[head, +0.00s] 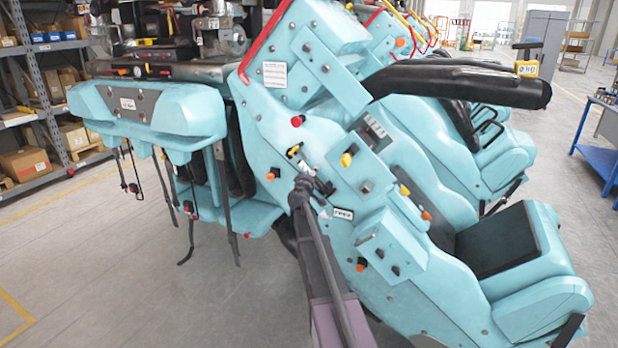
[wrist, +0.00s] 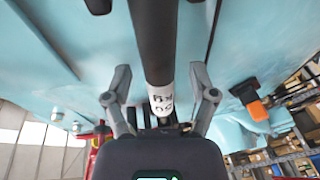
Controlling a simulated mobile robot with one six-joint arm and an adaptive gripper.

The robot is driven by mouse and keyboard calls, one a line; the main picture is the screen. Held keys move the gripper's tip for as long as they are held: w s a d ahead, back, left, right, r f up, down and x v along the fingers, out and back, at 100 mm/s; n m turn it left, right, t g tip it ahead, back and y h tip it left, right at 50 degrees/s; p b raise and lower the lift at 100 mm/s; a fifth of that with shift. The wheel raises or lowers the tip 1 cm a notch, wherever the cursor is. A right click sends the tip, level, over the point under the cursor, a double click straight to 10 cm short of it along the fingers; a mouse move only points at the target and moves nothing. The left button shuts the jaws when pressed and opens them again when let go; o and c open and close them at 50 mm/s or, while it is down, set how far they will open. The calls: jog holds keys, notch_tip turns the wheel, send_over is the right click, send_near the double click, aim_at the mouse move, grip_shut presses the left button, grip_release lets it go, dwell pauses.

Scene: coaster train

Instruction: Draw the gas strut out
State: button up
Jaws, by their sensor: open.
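The gas strut is most likely the dark cylinder (wrist: 153,40) with a white marked label band in the wrist view. It runs from the top edge down the middle of the picture, and its lower end is hidden behind my gripper's body. My gripper (wrist: 160,72) is open, with one finger on each side of the cylinder and a gap on both sides. In the head view my gripper (head: 303,183) is close to the side of the turquoise coaster car (head: 290,110). I cannot clearly pick out the strut there.
An orange-ended black fitting (wrist: 250,101) is right of my gripper in the wrist view. Several knobs and a yellow-tipped fitting (head: 346,160) stick out near my gripper. A thick black restraint bar (head: 450,82) reaches right. Floor (head: 130,270) on the left is clear.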

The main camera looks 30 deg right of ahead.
grip_shut()
dwell(0.5)
jog(key=shift+s+a, duration=0.15)
jog(key=shift+s+a, duration=0.4)
jog(key=shift+a, duration=0.2)
jog(key=shift+s+a, duration=0.45)
jog(key=shift+a, duration=0.05)
jog(key=shift+s+a, duration=0.55)
jog(key=shift+a, duration=0.25)
jog(key=shift+s, duration=0.1)
dwell(0.4)
jog(key=shift+w+a+v, duration=0.15)
jog(key=shift+a+v, duration=0.05)
jog(key=shift+v, duration=0.75)
jog(key=shift+w+a+v, duration=0.15)
jog(key=shift+v, duration=0.8)
jog(key=shift+w+a+v, duration=0.15)
jog(key=shift+a+v, duration=0.05)
jog(key=shift+v, duration=0.8)
